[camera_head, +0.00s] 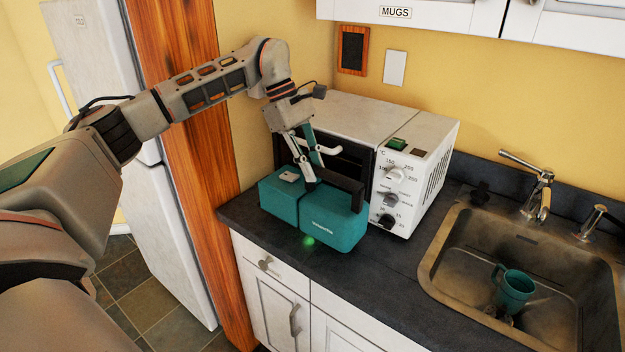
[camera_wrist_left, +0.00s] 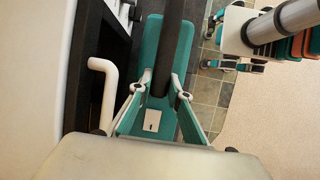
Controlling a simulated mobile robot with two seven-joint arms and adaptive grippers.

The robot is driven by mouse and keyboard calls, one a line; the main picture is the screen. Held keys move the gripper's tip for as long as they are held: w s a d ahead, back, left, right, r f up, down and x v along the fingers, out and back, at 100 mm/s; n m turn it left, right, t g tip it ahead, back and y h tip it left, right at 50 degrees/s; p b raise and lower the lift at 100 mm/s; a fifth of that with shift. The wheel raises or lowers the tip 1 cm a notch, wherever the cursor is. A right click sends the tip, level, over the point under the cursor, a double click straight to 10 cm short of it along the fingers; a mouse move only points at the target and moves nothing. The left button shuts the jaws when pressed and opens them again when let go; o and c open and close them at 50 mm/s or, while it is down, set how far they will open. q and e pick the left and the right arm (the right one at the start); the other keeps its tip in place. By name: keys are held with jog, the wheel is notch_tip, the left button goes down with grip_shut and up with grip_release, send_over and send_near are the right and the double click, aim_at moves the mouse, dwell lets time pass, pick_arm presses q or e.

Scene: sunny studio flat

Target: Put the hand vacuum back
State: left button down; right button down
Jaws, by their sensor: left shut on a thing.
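The hand vacuum (camera_head: 333,229) is a boxy teal body with a dark handle (camera_head: 343,188) on top. It is at the counter's front, before the toaster oven (camera_head: 350,115); I cannot tell if it rests on the counter or is just above it. My left gripper (camera_head: 313,182) comes down from above and is shut on the dark handle. In the left wrist view the fingers (camera_wrist_left: 162,88) sit either side of the handle, with the teal body (camera_wrist_left: 152,45) below. The vacuum's underside is hidden. My right gripper is not in view.
The dark counter (camera_head: 385,285) is clear to the right of the vacuum. A sink (camera_head: 440,250) at the right holds a teal mug (camera_head: 515,290). A wooden panel (camera_head: 190,150) and fridge (camera_head: 175,240) stand left. A green glow (camera_head: 308,241) shows below the vacuum.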

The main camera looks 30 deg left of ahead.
aim_at(312, 190)
pick_arm(q)
notch_tip(312, 190, down, 2)
jog(key=shift+f, duration=0.75)
jog(key=c, duration=1.9)
grip_release()
jog(key=shift+f, duration=0.1)
